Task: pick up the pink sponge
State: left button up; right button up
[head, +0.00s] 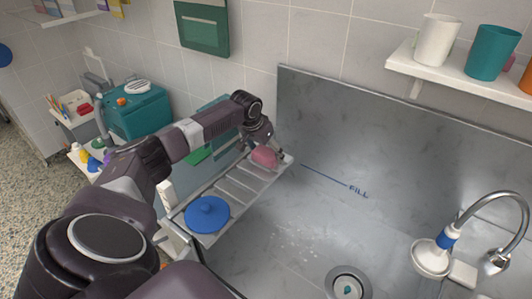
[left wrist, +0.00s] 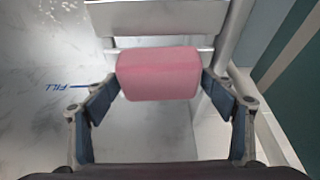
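The pink sponge (head: 264,157) is at the far end of the metal slatted rack (head: 238,186), beside the sink. My left gripper (head: 266,146) reaches down to it from above. In the left wrist view the sponge (left wrist: 158,74) fills the space between the two fingertips of my left gripper (left wrist: 160,82). The fingertips touch its left and right sides with no visible gap, so the gripper looks shut on it. Whether the sponge's underside still rests on the rack cannot be told. My right gripper is in neither view.
The metal sink (head: 300,215) is open to the right, with a drain (head: 348,284) and a curved tap (head: 490,205). A wall shelf (head: 455,75) holds cups at upper right.

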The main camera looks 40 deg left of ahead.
aim_at(266, 152)
pick_arm(q)
jog(key=c, duration=0.5)
jog(key=shift+c, duration=0.2)
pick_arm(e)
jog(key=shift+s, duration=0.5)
pick_arm(q)
jog(key=shift+r, duration=0.1)
jog(key=shift+r, duration=0.6)
notch_tip(266, 152, up, 19)
jog(key=b, duration=0.2)
jog(key=shift+f, duration=0.15)
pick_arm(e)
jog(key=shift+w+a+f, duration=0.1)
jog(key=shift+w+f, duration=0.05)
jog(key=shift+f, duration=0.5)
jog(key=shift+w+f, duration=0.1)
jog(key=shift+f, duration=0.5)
